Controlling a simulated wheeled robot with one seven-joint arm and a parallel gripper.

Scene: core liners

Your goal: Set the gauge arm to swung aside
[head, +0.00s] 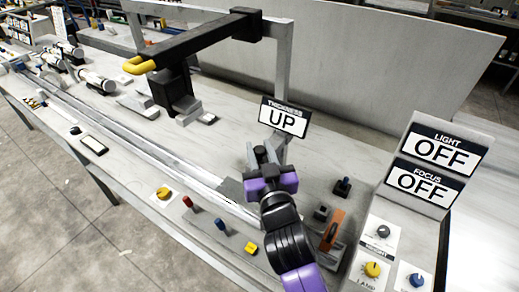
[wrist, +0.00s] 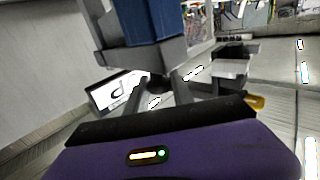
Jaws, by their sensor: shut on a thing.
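A black beam (head: 190,42) with a yellow forked end (head: 139,65) reaches left from a grey upright over the bench; it looks like the gauge arm. A sign (head: 283,118) reading THICKNESS UP stands to its right. My gripper (head: 262,156) is just below and left of that sign, low over the bench. In the wrist view, the fingers (wrist: 158,90) close on a small dark part (wrist: 156,82), mostly hidden, with the sign (wrist: 118,91) behind at left. I cannot tell how this part connects to the beam.
A panel with LIGHT OFF (head: 446,150) and FOCUS OFF (head: 425,184) signs stands at right, above several knobs. An orange lever (head: 332,230) is close right of my arm. A long rail (head: 130,140) and small coloured knobs lie to the left.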

